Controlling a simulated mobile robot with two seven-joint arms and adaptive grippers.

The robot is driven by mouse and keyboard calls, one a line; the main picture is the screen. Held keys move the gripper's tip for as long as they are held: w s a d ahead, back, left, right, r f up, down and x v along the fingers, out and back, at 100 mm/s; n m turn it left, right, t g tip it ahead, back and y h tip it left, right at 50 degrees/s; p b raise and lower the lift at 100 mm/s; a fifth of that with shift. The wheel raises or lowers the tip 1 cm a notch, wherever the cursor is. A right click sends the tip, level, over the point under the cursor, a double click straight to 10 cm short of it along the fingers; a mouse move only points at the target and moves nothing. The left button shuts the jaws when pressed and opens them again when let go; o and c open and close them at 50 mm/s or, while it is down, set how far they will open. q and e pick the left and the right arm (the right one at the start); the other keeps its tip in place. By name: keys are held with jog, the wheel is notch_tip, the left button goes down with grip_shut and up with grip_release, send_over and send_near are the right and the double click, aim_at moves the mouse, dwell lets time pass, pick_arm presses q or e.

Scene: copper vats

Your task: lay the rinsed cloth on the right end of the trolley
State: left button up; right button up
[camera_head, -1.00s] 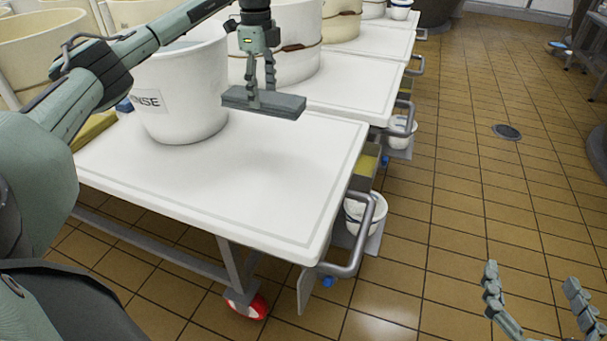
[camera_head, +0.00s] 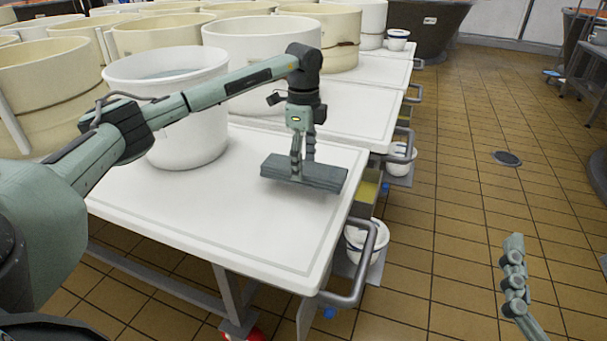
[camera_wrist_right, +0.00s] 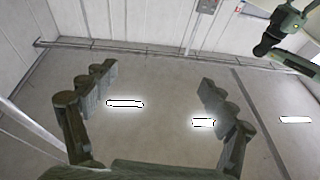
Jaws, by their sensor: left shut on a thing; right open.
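The cloth (camera_head: 328,176) is a flat grey-green folded strip in the head view. My left gripper (camera_head: 303,170) points down and is shut on the middle of it. The cloth is over the right part of the white trolley top (camera_head: 235,225), low over the surface; I cannot tell whether it touches. A white rinse bucket (camera_head: 185,145) stands on the trolley to the left, partly behind my left arm. My right gripper (camera_wrist_right: 158,85) is open and empty in the right wrist view. In the head view part of it shows at the lower right, over the floor.
Several cream and white vats stand behind on more white trolley tops (camera_head: 350,110). A grey handle (camera_head: 365,270) sticks out from the trolley's right end. A small white bucket (camera_head: 365,238) hangs beside it. The front of the trolley top is clear.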

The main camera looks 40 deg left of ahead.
aim_at(304, 167)
pick_arm(q)
jog(key=shift+f, duration=1.65)
pick_arm(e)
jog(key=shift+s+r+t, duration=0.2)
jog(key=shift+r+t, duration=0.3)
jog(key=shift+r, duration=0.2)
pick_arm(q)
jog(key=shift+f, duration=0.1)
jog(key=o, duration=1.3)
jog(key=shift+r, duration=0.25)
notch_tip(304, 167, up, 11)
jog(key=shift+f+p, duration=0.15)
jog(key=shift+p, duration=0.5)
jog(key=shift+r, duration=0.5)
pick_arm(e)
notch_tip(304, 167, down, 7)
jog(key=w+d+g+h, duration=0.1)
jog(key=w+g, duration=0.1)
jog(key=g, duration=0.2)
jog(key=shift+d+h, duration=0.35)
jog(key=shift+h, duration=0.05)
jog(key=shift+f, duration=0.1)
